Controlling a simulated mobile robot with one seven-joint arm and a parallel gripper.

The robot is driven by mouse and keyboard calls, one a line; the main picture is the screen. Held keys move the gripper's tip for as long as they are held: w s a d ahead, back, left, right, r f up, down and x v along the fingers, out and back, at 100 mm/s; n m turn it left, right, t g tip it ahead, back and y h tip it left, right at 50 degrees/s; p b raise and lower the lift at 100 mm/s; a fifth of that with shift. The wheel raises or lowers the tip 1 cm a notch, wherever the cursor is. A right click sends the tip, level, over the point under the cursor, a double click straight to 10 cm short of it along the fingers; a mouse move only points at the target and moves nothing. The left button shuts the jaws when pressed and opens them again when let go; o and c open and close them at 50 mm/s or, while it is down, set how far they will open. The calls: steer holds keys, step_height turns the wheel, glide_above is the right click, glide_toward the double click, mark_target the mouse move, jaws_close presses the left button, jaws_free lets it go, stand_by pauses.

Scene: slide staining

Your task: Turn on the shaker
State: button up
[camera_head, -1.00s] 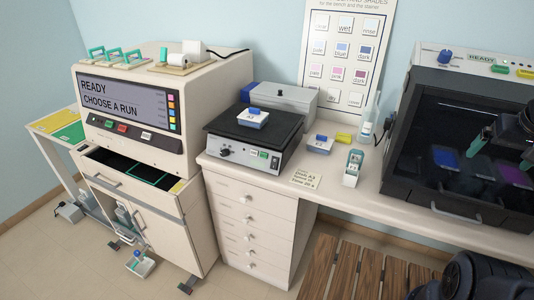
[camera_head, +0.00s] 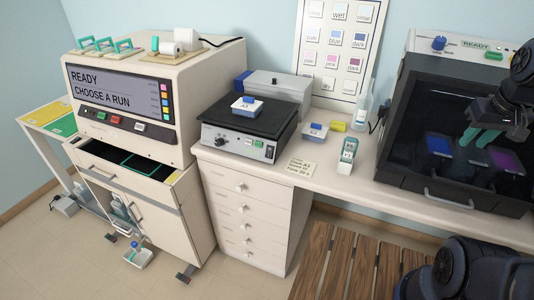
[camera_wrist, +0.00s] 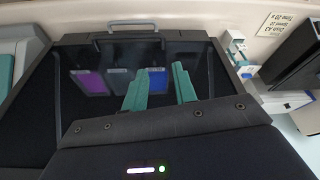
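The shaker (camera_head: 276,122) stands on the left part of the bench, with a black flat top and a pale front panel. The panel has a dark knob (camera_head: 221,142) at left and small green and white buttons (camera_head: 254,144) at right. A white dish with a blue lid, marked A3 (camera_head: 246,107), sits on its top. My gripper (camera_head: 482,136) is well to the right of the shaker, in front of the dark glass-fronted cabinet. Its teal fingers are apart and empty, also in the wrist view (camera_wrist: 160,92). In the wrist view a dark block at the right edge is probably the shaker.
A second dish (camera_head: 314,132), a teal-and-white device (camera_head: 347,151) and a note card (camera_head: 299,167) lie between the shaker and the dark cabinet (camera_head: 402,142). A grey box (camera_head: 280,86) stands behind the shaker. The stainer (camera_head: 165,75) is at left. A slatted wooden bench (camera_head: 345,262) is below.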

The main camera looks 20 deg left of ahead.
steer(key=a+n, duration=0.1)
steer(key=a+n+g, duration=0.1)
steer(key=a, duration=0.1)
steer(key=a+f+n, duration=0.1)
steer(key=shift+w+a, duration=0.25)
steer(key=shift+a, duration=0.05)
jaws_close()
steer(key=s+a+f+n, duration=0.1)
steer(key=a+f+n, duration=0.3)
steer(key=a+n, duration=0.6)
steer(key=s+a+f+n, duration=0.1)
steer(key=a+f+n, duration=0.3)
steer(key=a+n, duration=0.6)
steer(key=s+a+f+n, duration=0.2)
steer(key=a+n, duration=0.8)
steer(key=a, duration=2)
steer(key=shift+a+f+t+h, duration=0.3)
steer(key=shift+f+t, duration=0.1)
steer(key=shift+f, duration=0.55)
steer(key=shift+w, duration=0.1)
